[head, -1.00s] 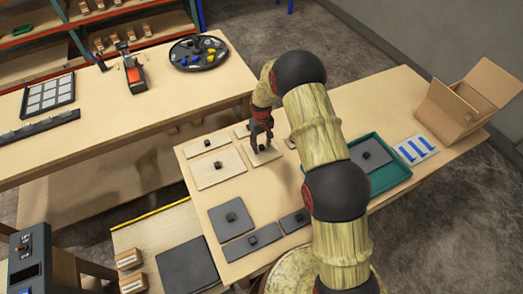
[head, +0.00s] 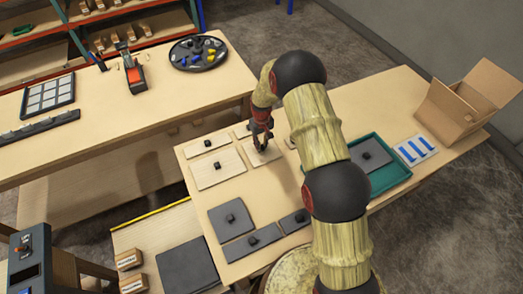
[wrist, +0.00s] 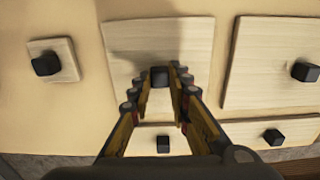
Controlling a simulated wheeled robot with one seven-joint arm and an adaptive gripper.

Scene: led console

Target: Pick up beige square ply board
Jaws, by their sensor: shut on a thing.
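The beige square ply board (head: 266,158) lies on the near table under my gripper. In the wrist view the board (wrist: 185,40) is in the middle, with a dark block-shaped knob (wrist: 160,76) on its face. My gripper (head: 261,147) points down over the board. In the wrist view its two fingers are on either side of the knob, shut on it. The fingers cover part of the board. I cannot tell whether the board is clear of the table.
Other beige boards with dark knobs lie close by: a large one (head: 218,172), a long one (head: 203,145) and a small square one (wrist: 62,52). Grey boards (head: 231,218) lie nearer. A green tray (head: 403,176) and open carton (head: 455,113) stand right.

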